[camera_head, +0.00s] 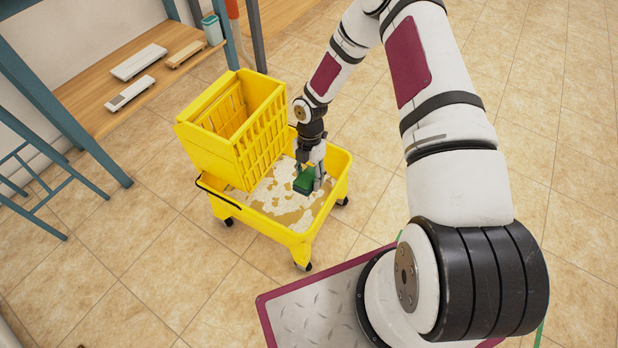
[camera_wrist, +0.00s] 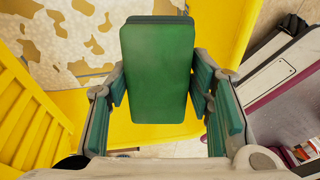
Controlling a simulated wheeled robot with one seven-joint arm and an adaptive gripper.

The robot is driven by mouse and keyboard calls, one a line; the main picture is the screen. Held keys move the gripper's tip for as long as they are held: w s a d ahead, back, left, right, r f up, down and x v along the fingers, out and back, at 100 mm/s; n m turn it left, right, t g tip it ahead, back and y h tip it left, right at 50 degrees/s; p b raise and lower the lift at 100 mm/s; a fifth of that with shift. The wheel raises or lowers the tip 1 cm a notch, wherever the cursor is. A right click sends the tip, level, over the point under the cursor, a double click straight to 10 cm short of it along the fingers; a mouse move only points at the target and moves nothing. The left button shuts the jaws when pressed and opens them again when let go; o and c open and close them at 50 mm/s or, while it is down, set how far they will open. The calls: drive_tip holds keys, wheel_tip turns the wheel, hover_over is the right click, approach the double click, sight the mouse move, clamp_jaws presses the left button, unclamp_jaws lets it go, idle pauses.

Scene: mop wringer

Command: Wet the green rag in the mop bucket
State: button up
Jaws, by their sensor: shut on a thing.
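The green rag (camera_head: 304,181) is a small dark green block. My gripper (camera_head: 310,176) is shut on it and holds it inside the mop bucket, over the foamy, brown-patched water. In the wrist view the rag (camera_wrist: 158,75) sits between the two fingers of my gripper (camera_wrist: 160,95). The yellow mop bucket (camera_head: 330,212) stands on casters on the floor. Its yellow wringer (camera_head: 215,150) sits at the left of the bucket. The water (camera_head: 275,200) also shows in the wrist view (camera_wrist: 60,45). I cannot tell whether the rag touches the water.
A wooden shelf (camera_head: 95,90) at the upper left carries brushes and a blue-grey cup (camera_head: 212,30). A blue metal frame (camera_head: 60,105) stands at the left. The wringer wall rises close to my gripper. The tiled floor around the bucket is mostly clear.

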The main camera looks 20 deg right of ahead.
sight(309, 178)
drive_tip(key=shift+r+p, duration=1.35)
drive_tip(key=shift+r, duration=1)
drive_tip(key=shift+r, duration=0.1)
idle(0.5)
